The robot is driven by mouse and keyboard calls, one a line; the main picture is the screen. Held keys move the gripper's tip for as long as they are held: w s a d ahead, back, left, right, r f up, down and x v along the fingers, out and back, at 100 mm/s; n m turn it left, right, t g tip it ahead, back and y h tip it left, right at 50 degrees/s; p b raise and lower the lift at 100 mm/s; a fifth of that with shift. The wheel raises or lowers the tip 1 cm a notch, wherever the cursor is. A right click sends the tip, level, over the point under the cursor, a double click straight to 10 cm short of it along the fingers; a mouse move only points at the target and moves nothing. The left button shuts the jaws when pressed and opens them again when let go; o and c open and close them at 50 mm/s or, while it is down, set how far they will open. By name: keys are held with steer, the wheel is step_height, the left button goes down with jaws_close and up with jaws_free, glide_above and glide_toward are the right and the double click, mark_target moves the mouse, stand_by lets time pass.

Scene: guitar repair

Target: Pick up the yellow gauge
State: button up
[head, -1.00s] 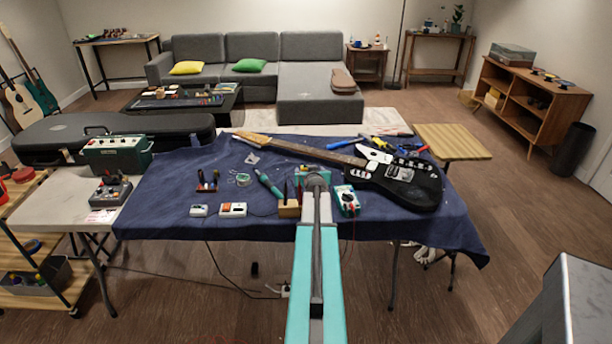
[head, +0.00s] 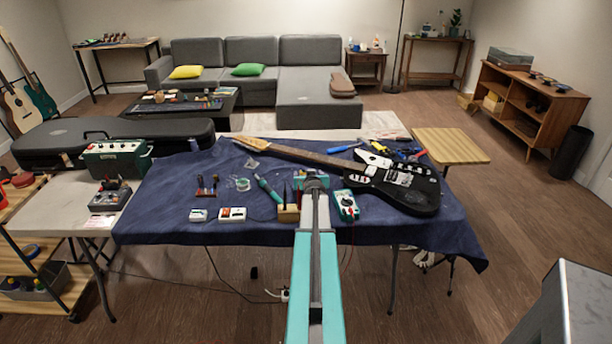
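A small yellow item (head: 379,147) lies at the back right of the blue-covered table, behind the black guitar body; it is too small to tell whether it is the yellow gauge. My arm reaches forward over the middle of the table's front edge. My gripper (head: 312,180) is at its far end, above the cloth near a small wooden block with tools. It is mostly hidden behind my arm, and its fingers cannot be made out. The yellow item is farther back and to the right of it.
A black electric guitar (head: 405,190) lies across the table's back and right. A teal multimeter (head: 346,205) is just right of my arm. A blue-handled tool (head: 343,148) and pliers lie near the yellow item.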

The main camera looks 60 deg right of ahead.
stand_by(0.3)
steer(key=shift+f+p+x, duration=0.2)
steer(key=shift+p+x, duration=0.75)
steer(key=shift+x, duration=1.6)
steer(key=c, duration=1.2)
steer(key=shift+r, duration=0.15)
step_height(320, 180, up, 10)
steer(key=shift+b, duration=0.35)
